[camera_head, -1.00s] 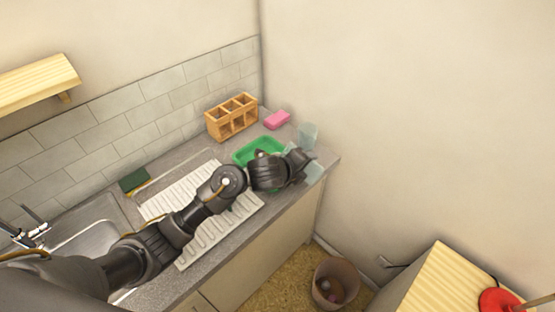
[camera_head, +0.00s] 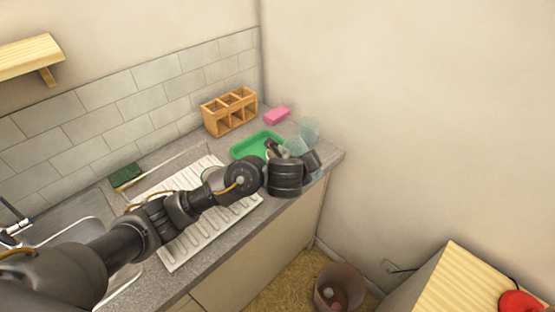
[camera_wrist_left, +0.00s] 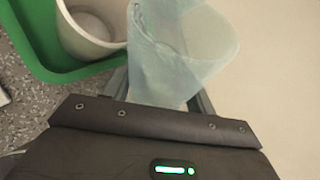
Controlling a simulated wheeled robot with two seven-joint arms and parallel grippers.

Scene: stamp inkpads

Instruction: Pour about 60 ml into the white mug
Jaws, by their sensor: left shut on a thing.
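A translucent pale-blue vessel (camera_wrist_left: 180,50) is between the fingers of my left gripper (camera_wrist_left: 160,97), which is shut on it. In the head view the vessel (camera_head: 308,128) shows above my wrist at the counter's right end, looking tilted. Its liquid level cannot be made out. A white mug (camera_wrist_left: 88,38) stands close to the left of the vessel in the wrist view, by the green tray (camera_wrist_left: 40,62); my arm mostly hides it in the head view. I cannot tell whether vessel and mug touch. My right gripper is not in view.
A wooden holder (camera_head: 229,112) and a pink sponge (camera_head: 277,115) stand behind the tray. A white ridged draining board (camera_head: 190,235) lies under my arm. A green sponge (camera_head: 125,176) is by the sink. The wall is close on the right; a bin (camera_head: 338,287) stands below.

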